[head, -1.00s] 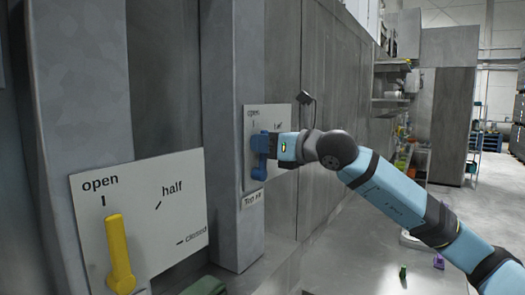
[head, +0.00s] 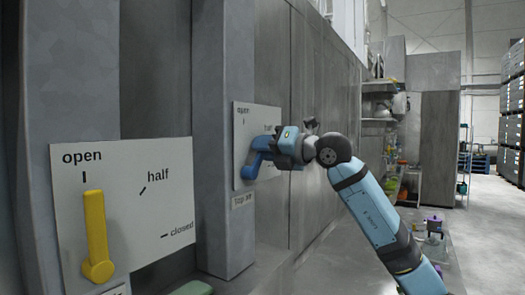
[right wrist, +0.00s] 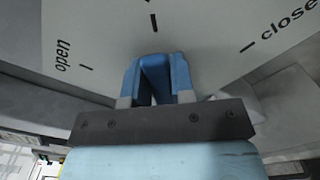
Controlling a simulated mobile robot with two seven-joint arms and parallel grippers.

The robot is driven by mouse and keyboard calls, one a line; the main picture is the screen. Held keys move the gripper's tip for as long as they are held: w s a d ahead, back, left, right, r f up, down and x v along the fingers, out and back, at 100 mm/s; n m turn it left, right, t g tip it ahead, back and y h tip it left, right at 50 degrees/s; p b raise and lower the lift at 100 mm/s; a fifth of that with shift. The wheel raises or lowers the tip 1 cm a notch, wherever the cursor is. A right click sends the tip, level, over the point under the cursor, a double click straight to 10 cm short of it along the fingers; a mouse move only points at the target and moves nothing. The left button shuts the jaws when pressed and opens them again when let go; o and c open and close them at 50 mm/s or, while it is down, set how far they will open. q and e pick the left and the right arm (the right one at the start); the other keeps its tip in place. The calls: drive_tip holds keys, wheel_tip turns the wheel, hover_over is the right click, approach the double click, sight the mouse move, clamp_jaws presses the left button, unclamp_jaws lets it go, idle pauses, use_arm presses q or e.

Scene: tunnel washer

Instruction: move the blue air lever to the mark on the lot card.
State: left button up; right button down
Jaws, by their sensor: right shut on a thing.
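The blue air lever (head: 256,158) is on the farther white panel (head: 241,122), pivoting at its lower end. It is tilted up and to the right, away from the open mark. My right gripper (head: 277,145) is shut on its upper part. In the right wrist view, the lever (right wrist: 154,78) lies between the fingertips (right wrist: 155,99) and points about at the middle tick (right wrist: 153,22), between the open and closed ticks. My gripper covers part of that panel in the head view. I cannot make out a lot card. My left gripper is not in view.
A nearer white panel (head: 130,205) has a yellow lever (head: 96,238) standing upright at its open mark. A small label (head: 243,200) sits under the farther panel; its text is unreadable. Shelving (head: 380,105) stands farther back, with open floor at the right.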

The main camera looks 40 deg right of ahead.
drive_tip(key=shift+d, duration=0.1)
idle(0.4)
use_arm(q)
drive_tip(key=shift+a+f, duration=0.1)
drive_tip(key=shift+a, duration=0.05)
use_arm(e)
drive_tip(key=c, duration=1)
unclamp_jaws()
drive_tip(key=shift+o, duration=0.2)
use_arm(q)
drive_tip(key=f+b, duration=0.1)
drive_tip(key=b, duration=0.2)
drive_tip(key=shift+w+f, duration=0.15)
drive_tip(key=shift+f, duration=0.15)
use_arm(e)
drive_tip(key=v, duration=1.3)
drive_tip(key=shift+s, duration=0.4)
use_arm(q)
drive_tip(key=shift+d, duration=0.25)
